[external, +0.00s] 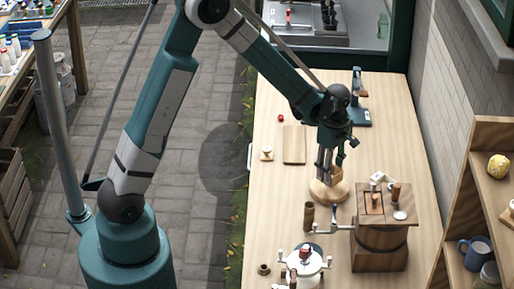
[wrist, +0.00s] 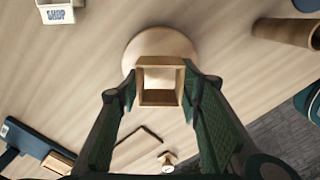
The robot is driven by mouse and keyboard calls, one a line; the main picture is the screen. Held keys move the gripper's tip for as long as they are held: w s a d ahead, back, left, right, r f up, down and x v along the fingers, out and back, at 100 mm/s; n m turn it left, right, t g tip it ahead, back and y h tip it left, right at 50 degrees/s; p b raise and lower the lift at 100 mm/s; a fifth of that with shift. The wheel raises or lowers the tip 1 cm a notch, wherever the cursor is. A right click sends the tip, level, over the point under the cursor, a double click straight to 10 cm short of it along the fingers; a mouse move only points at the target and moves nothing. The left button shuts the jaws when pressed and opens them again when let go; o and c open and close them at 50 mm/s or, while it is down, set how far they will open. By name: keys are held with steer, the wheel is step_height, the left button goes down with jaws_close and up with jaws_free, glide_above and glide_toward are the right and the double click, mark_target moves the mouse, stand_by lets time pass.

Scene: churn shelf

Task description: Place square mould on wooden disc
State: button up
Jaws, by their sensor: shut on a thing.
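The square mould (wrist: 160,63) is a small open wooden frame, seen in the wrist view between my fingertips. My gripper (wrist: 160,88) is shut on its two sides. The wooden disc (wrist: 133,54) is pale and round and shows behind the mould's far part in the wrist view. In the external view the disc (external: 318,193) lies on the table, with my gripper (external: 329,172) pointing down over it. The mould is small and partly hidden by the fingers there. I cannot tell whether it touches the disc.
A wooden churn box (external: 380,247) stands right of and in front of the disc, with a brown cylinder (external: 309,217) and a white pot (external: 304,264) nearby. A flat board (external: 294,145) and small stamp (external: 266,154) lie to the left. A shelf (external: 480,195) borders the right.

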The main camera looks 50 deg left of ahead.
steer(key=shift+f, duration=1.2)
steer(key=shift+f, duration=0.2)
steer(key=o, duration=0.9)
steer(key=shift+c, duration=0.2)
steer(key=shift+r, duration=0.2)
step_height(320, 180, up, 12)
steer(key=shift+r, duration=0.1)
